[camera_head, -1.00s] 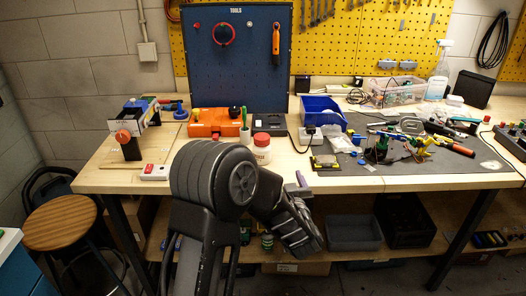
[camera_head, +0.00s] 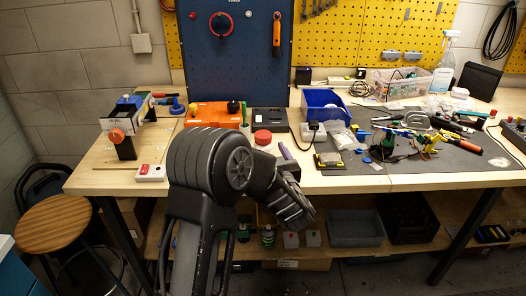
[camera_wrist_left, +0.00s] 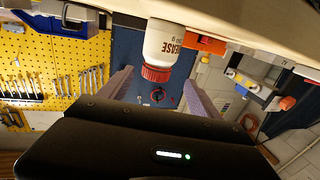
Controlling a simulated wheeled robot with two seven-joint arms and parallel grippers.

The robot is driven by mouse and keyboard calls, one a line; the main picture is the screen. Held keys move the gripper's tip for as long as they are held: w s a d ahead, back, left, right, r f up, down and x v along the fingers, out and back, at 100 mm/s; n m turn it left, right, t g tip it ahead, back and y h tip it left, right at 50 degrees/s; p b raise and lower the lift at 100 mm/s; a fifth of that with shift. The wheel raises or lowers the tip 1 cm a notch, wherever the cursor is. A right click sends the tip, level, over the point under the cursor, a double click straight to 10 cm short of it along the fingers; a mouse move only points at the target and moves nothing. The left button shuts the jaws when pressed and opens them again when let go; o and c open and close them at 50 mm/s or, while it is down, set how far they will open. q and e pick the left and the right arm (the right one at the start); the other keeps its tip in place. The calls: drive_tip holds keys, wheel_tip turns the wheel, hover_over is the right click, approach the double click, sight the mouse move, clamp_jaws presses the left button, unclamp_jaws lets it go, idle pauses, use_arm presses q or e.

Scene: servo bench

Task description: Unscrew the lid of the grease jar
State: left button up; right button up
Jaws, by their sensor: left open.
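In the head view the red lid (camera_head: 263,138) shows on the bench just beyond my left arm, and the jar body is mostly hidden. My left gripper (camera_wrist_left: 160,78) is open, with the lid lying between its two purple fingers in the picture; I see no contact. One purple finger (camera_head: 287,152) shows in the head view, right of the lid. My right gripper is not in view.
An orange case (camera_head: 208,113) stands behind the jar, before the blue tool panel (camera_head: 250,60). A blue bin (camera_head: 323,105) and a yellow-black block (camera_head: 328,160) are to the right. A dark mat (camera_head: 450,165) carries cluttered tools.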

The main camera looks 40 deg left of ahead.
sight(265, 143)
use_arm(q)
drive_tip(key=shift+w+a, duration=0.15)
drive_tip(key=p+x, duration=0.1)
drive_tip(key=x, duration=0.4)
drive_tip(key=shift+w+p, duration=0.25)
drive_tip(key=shift+p, duration=0.05)
drive_tip(key=shift+c, duration=0.2)
clamp_jaws()
idle(0.9)
